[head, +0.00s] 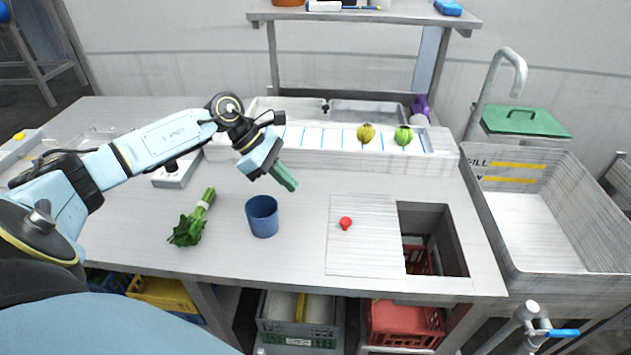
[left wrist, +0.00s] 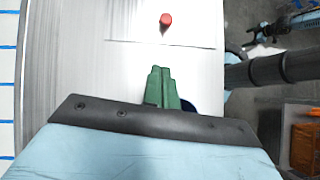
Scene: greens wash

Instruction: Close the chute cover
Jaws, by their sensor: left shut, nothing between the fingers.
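The chute cover (head: 366,250) is a flat pale sliding plate with a red knob (head: 345,223) standing on it. It lies on the worktop left of the chute opening (head: 436,240), a dark rectangular hole that is mostly uncovered. My left gripper (head: 288,184) is shut and empty, with green fingers, above the worktop between the blue cup and the back rail, left of the cover and apart from it. In the left wrist view the red knob (left wrist: 166,19) shows beyond the fingertips (left wrist: 160,72), on the cover's edge region (left wrist: 130,25). My right gripper is not in view.
A blue cup (head: 262,216) stands near my left gripper. A bunch of greens (head: 193,220) lies left of it. A long white rail (head: 310,139) with two round vegetables runs along the back. A sink (head: 530,215) is at the right. A red crate (head: 403,325) is below.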

